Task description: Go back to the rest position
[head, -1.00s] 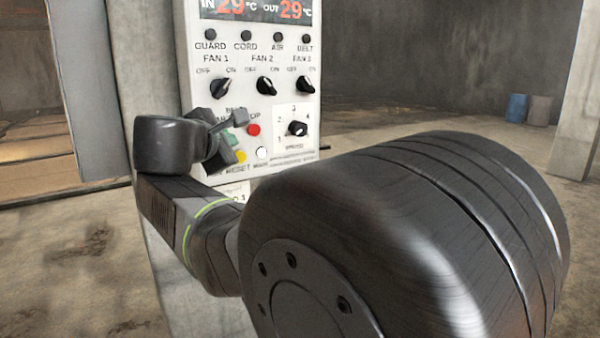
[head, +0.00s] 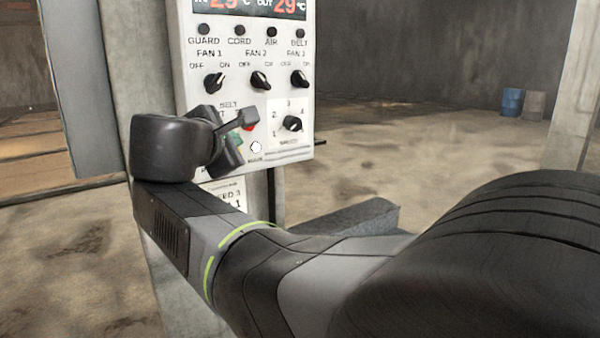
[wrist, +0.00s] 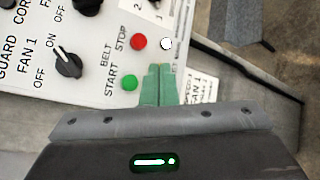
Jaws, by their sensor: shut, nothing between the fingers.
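My gripper (head: 236,134) is in front of the lower part of a white control panel (head: 195,40) in the head view. In the wrist view its green fingertips (wrist: 159,72) are pressed together with nothing between them. They appear beside the green START button (wrist: 129,82) and below the red STOP button (wrist: 138,42) and a white button (wrist: 166,44). I cannot tell how far the fingers are from the panel. In the head view the gripper hides the START button and most of the STOP button (head: 249,128).
The panel carries fan knobs (head: 260,81), a speed knob (head: 292,124) and a temperature display (head: 285,7). Concrete posts (head: 579,85) stand beside it and at the right. Open floor (head: 420,140) lies to the right.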

